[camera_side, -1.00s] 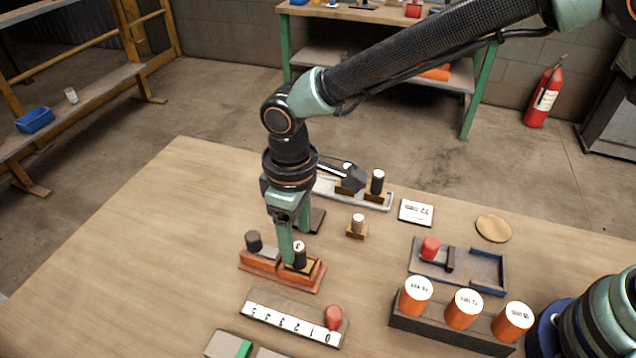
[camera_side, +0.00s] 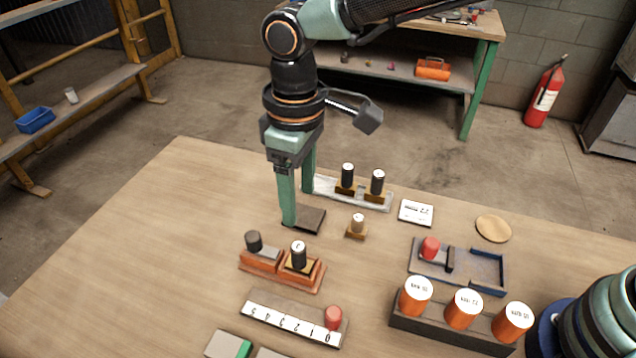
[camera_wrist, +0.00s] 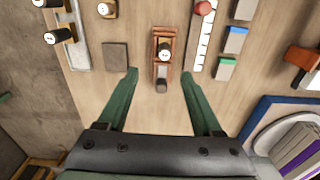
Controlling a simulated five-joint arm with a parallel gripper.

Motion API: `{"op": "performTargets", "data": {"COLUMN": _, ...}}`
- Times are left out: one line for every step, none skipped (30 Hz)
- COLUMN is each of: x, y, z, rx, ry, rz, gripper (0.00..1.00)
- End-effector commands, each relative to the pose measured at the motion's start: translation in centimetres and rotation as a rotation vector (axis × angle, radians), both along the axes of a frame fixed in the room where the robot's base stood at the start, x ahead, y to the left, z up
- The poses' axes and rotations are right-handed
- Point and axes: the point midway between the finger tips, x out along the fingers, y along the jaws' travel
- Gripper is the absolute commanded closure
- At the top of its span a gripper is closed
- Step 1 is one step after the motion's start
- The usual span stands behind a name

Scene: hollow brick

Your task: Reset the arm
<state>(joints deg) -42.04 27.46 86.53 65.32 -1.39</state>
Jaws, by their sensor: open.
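My gripper (camera_side: 299,207) hangs fingers-down above the table, open and empty. In the wrist view its green fingers (camera_wrist: 158,75) stand wide apart with nothing between them. The orange-red hollow brick (camera_side: 284,284) sits on the wooden table below and in front of the fingers in the side view. In its right part stands a black peg (camera_side: 299,256) with a white marked top, on a tan base. In its left part are a grey block and a dark knob (camera_side: 253,241). The brick also shows in the wrist view (camera_wrist: 164,34), ahead of the fingers.
A dark square pad (camera_side: 308,222) lies near the fingertips. Behind is a pale tray (camera_side: 328,189) with two black pegs. A small tan-based peg (camera_side: 358,226), a number strip (camera_side: 290,318) with a red knob, and a rack (camera_side: 445,335) of orange cylinders stand nearby. The left table is clear.

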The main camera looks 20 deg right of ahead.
Motion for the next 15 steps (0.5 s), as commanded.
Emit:
{"op": "performTargets", "data": {"x": 0.5, "y": -1.2, "z": 0.9, "rx": 0.012, "ry": -0.014, "rz": -0.026, "gripper": 0.33}}
{"op": "performTargets", "data": {"x": 0.7, "y": -1.9, "z": 1.4, "rx": 0.020, "ry": -0.023, "rz": -0.043, "gripper": 0.33}}
{"op": "performTargets", "data": {"x": 1.1, "y": -3.2, "z": 2.3, "rx": 0.030, "ry": -0.036, "rz": -0.071, "gripper": 0.33}}
{"op": "performTargets", "data": {"x": 1.3, "y": -4.3, "z": 2.9, "rx": 0.039, "ry": -0.047, "rz": -0.093, "gripper": 0.33}}
{"op": "performTargets", "data": {"x": 1.4, "y": -5.5, "z": 3.6, "rx": 0.048, "ry": -0.059, "rz": -0.117, "gripper": 0.33}}
{"op": "performTargets", "data": {"x": 1.6, "y": -7.1, "z": 4.4, "rx": 0.061, "ry": -0.078, "rz": -0.151, "gripper": 0.33}}
{"op": "performTargets", "data": {"x": 1.7, "y": -8.4, "z": 5.0, "rx": 0.070, "ry": -0.091, "rz": -0.176, "gripper": 0.33}}
{"op": "performTargets", "data": {"x": 1.7, "y": -9.6, "z": 5.5, "rx": 0.077, "ry": -0.104, "rz": -0.202, "gripper": 0.33}}
{"op": "performTargets", "data": {"x": 1.7, "y": -11.2, "z": 6.2, "rx": 0.088, "ry": -0.122, "rz": -0.235, "gripper": 0.33}}
{"op": "performTargets", "data": {"x": 1.6, "y": -12.4, "z": 6.6, "rx": 0.096, "ry": -0.136, "rz": -0.259, "gripper": 0.33}}
{"op": "performTargets", "data": {"x": 1.4, "y": -13.5, "z": 7.1, "rx": 0.103, "ry": -0.150, "rz": -0.284, "gripper": 0.33}}
{"op": "performTargets", "data": {"x": 1.2, "y": -15.1, "z": 7.6, "rx": 0.112, "ry": -0.169, "rz": -0.317, "gripper": 0.33}}
{"op": "performTargets", "data": {"x": 1.0, "y": -16.2, "z": 7.9, "rx": 0.119, "ry": -0.184, "rz": -0.341, "gripper": 0.33}}
{"op": "performTargets", "data": {"x": 0.7, "y": -17.3, "z": 8.3, "rx": 0.125, "ry": -0.200, "rz": -0.367, "gripper": 0.33}}
{"op": "performTargets", "data": {"x": 0.3, "y": -18.8, "z": 8.6, "rx": 0.133, "ry": -0.219, "rz": -0.400, "gripper": 0.33}}
